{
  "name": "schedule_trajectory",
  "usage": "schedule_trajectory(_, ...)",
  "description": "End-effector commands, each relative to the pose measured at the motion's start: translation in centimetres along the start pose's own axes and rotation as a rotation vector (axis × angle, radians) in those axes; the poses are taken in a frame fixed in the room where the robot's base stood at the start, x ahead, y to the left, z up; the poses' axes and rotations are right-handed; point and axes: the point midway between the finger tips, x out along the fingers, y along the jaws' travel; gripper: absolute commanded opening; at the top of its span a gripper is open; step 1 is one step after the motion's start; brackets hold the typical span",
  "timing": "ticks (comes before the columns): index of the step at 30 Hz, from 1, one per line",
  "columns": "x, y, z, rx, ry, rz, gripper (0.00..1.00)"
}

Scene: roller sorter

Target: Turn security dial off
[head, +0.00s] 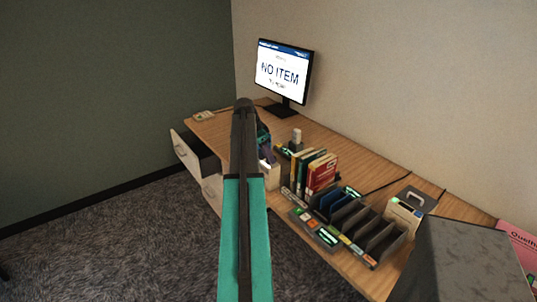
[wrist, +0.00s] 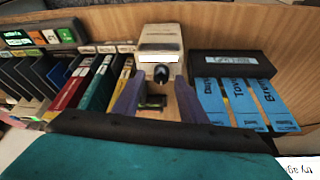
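A beige box (wrist: 160,40) with a small lit white display and a round black dial (wrist: 160,73) shows in the middle of the wrist view. In the head view the box (head: 269,175) stands at the desk's front edge, partly behind my arm. My gripper (wrist: 160,78) has two purple fingers spread apart, one left and one right of the dial, with gaps on both sides. I cannot tell how deep the fingertips reach. The dial's setting is too small to read.
Upright books (head: 313,171) and a dark slotted rack (head: 358,222) stand beside the box. A black unit (wrist: 232,63) with blue labelled strips (wrist: 240,103) is on its other side. A monitor (head: 284,73) reads "NO ITEM". Open drawers (head: 195,158) stick out at the desk's left.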

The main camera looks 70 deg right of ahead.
Motion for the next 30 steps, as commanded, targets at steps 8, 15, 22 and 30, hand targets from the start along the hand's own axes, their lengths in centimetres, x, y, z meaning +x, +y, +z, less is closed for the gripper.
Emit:
schedule_trajectory(8, 0.79, 0.01, 0.01, 0.0, 0.0, 0.0, 0.38)
schedule_trajectory(15, 0.76, 0.0, 0.03, 0.0, 0.0, 0.0, 0.28)
schedule_trajectory(22, 0.99, -0.9, -0.61, -0.001, 0.0, 0.001, 0.0)
schedule_trajectory(30, 0.7, -0.01, 0.14, -0.022, 0.003, -0.009, 0.0)
